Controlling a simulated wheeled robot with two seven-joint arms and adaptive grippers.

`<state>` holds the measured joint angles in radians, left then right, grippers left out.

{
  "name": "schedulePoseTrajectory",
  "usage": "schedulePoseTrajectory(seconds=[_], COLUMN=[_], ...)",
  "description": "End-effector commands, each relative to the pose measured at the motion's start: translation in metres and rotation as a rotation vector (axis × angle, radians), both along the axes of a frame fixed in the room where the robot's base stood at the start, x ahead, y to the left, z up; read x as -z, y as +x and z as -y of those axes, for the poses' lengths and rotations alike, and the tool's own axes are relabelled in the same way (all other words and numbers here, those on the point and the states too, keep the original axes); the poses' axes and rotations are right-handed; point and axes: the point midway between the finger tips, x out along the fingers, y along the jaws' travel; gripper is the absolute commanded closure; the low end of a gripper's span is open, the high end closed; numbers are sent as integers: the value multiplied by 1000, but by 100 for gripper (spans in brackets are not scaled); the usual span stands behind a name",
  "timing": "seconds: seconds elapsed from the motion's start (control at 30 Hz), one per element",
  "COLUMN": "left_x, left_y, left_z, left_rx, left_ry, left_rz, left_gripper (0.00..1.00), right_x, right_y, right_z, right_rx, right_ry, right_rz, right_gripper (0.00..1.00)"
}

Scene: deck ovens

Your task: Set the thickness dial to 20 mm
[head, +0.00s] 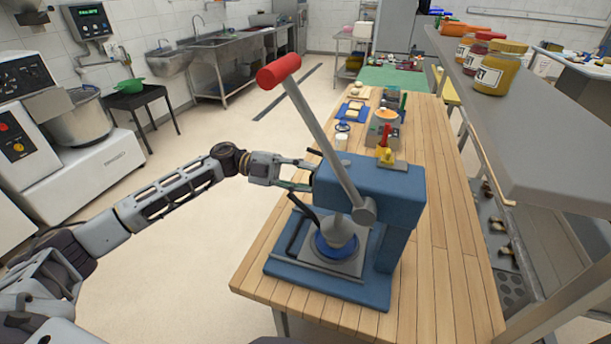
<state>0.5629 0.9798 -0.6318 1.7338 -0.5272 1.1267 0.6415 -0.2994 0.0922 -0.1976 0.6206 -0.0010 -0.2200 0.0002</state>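A blue press (372,190) stands on the near end of the wooden table. Its long grey lever (322,138) with a red grip (278,71) leans up to the left. A round blue and grey part (337,243) sits over its base plate. I cannot make out a thickness dial or its marks for certain. My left gripper (312,177) is at the press's upper left side, its fingers pointing at the housing. The fingertips are small and partly merge with the press edge, so I cannot tell whether they hold anything. My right gripper is out of view.
A yellow piece with a red knob (386,152) shows at the housing's back edge. Behind are a white cup (342,136), a blue tray (352,112) and a scale. A grey shelf (540,130) with jars overhangs the right. The table right of the press is clear.

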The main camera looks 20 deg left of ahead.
Motion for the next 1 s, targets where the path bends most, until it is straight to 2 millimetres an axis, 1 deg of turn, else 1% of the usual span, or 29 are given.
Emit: schedulePoseTrajectory(seconds=[0.17,0.2,0.37,0.77,0.87,1.0], left_x=[1,1,1,0,0,1], left_y=[0,0,0,0,0,1], left_z=[0,0,0,-1,-5,-16], left_rx=[0,1,1,0,0,0], left_ry=[0,1,1,0,0,0], left_rz=[-2,-2,-1,0,0,-1], left_gripper=[90,65,44,44,44,44], right_x=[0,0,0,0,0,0], right_y=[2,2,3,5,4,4], right_z=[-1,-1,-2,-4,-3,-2], right_rx=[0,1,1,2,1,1], right_ry=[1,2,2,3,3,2], right_rz=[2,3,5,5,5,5], right_gripper=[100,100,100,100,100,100])
